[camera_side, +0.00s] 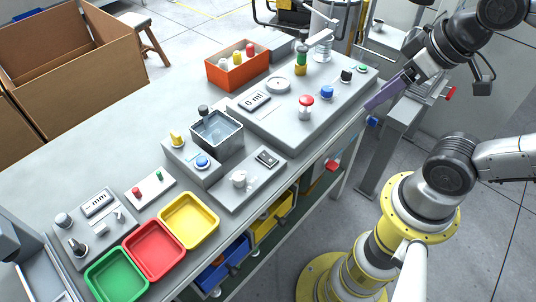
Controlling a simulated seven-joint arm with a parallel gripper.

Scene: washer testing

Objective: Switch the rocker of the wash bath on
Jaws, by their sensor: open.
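The wash bath is most likely the square metal tank (217,134) with clear liquid, standing on a grey base at the middle of the bench. A small dark rocker (267,158) sits on a grey panel at the tank's front right, beside a pale knob (239,179). Which way the rocker is tipped is too small to tell. My gripper (374,102) is at the upper right, past the bench's right edge, with long purple fingers pointing down and left. It is open, well apart from the rocker, and holds nothing I can see.
An orange bin (237,68) is behind. Green, red and yellow trays (188,219) line the front. A blue button (202,161) and yellow knob (176,138) flank the tank.

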